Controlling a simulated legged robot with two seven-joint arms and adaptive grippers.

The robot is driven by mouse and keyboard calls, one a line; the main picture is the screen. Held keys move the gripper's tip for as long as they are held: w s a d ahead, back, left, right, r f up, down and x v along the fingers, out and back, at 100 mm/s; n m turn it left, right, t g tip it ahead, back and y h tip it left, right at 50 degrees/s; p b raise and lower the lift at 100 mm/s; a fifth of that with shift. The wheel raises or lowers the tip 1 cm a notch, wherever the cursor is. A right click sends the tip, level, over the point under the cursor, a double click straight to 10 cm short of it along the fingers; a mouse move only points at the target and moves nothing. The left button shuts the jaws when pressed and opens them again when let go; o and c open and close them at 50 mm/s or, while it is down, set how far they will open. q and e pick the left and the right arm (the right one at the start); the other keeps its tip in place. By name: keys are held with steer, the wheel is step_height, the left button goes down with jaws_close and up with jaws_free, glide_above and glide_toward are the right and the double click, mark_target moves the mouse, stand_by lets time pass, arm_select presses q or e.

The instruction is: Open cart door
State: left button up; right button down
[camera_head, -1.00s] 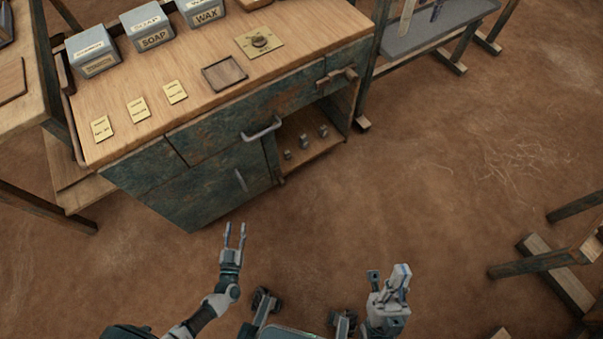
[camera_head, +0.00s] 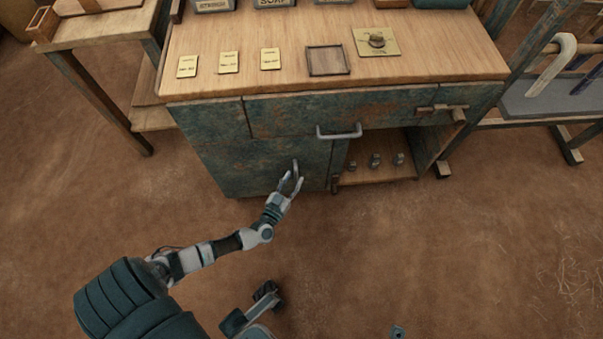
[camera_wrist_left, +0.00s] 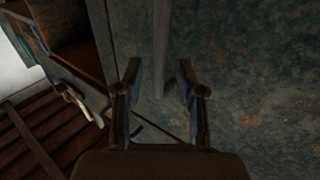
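The cart door (camera_head: 235,168) is the weathered blue-green panel at the lower left of the cart front. It looks closed. Its slim vertical handle (camera_wrist_left: 160,45) runs down between my left fingers in the wrist view. My left gripper (camera_head: 291,180) is at the handle in the head view and largely hides it. Its two fingers stand apart, one on each side of the handle; contact cannot be made out. A small grey part (camera_head: 397,331) at the bottom edge of the head view may be the tip of my right gripper; its fingers cannot be made out.
Above the door is a drawer with a horizontal pull (camera_head: 339,132). An open shelf (camera_head: 375,172) with several small metal pieces is to its right. The cart top (camera_head: 440,62) carries cards, a small tray and tins. The brown floor in front is clear.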

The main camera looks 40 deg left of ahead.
arm_select(q)
steer(key=x, duration=0.2)
steer(key=shift+w+a+f+b, duration=0.2)
steer(key=shift+w+a+b, duration=0.05)
steer(key=shift+a+b, duration=0.05)
steer(key=shift+w+d+r, duration=0.1)
steer(key=shift+d+r, duration=0.2)
steer(key=shift+d, duration=0.1)
steer(key=c, duration=0.6)
steer(key=shift+a+f, duration=0.15)
steer(key=shift+a, duration=0.15)
jaws_close()
